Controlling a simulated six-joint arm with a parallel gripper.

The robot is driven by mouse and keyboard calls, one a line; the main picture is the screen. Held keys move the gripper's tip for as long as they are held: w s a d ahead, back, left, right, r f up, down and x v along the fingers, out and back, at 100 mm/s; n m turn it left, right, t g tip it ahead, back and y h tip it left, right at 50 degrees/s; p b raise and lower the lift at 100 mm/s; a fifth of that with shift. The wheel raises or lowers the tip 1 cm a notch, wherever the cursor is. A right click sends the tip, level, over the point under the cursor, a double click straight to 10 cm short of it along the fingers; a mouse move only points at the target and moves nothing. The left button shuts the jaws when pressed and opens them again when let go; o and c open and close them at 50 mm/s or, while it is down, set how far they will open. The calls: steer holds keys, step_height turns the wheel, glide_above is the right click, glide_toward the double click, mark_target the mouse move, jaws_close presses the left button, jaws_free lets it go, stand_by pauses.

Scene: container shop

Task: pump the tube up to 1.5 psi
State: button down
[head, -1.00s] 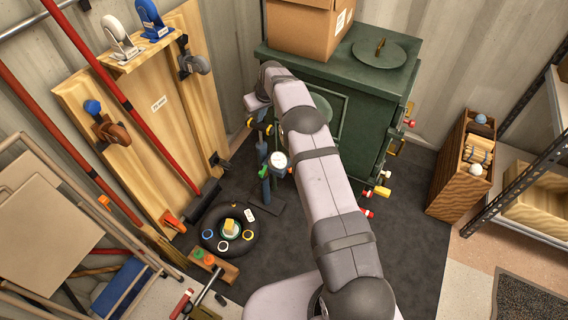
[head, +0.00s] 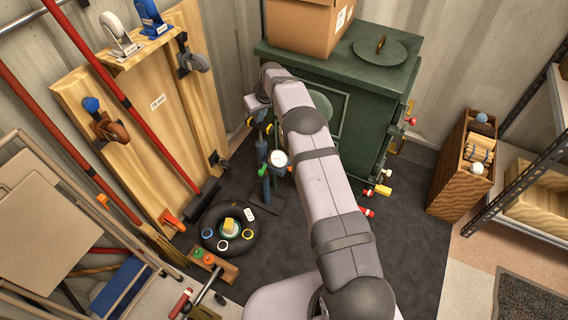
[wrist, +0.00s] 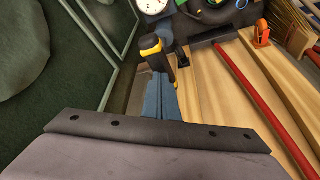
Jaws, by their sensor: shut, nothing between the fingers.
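The black tube (head: 209,240) lies flat on the dark mat, with small coloured things inside its ring. The blue floor pump (head: 265,188) stands upright behind it with a round white gauge (head: 278,158); the gauge also shows at the top of the wrist view (wrist: 150,5). Its reading is too small to tell. The yellow-and-black pump handle (wrist: 151,46) is just beyond my gripper (wrist: 161,78), whose blue fingers are shut and empty. I cannot tell whether they touch the handle. In the head view my gripper (head: 258,116) is above the pump, partly hidden by my arm.
A green cabinet (head: 345,95) with a cardboard box (head: 300,25) on top stands close to the right of the pump. A wooden panel (head: 150,130) with casters and a red-handled tool lean at left. A wooden crate (head: 455,185) stands at right.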

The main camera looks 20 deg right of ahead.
mark_target(260, 124)
steer(key=shift+s+f+b, duration=0.1)
steer(key=shift+f+b, duration=0.9)
steer(key=shift+f, duration=0.8)
steer(key=shift+r, duration=0.1)
steer(key=shift+r+p, duration=1.5)
steer(key=shift+r, duration=0.85)
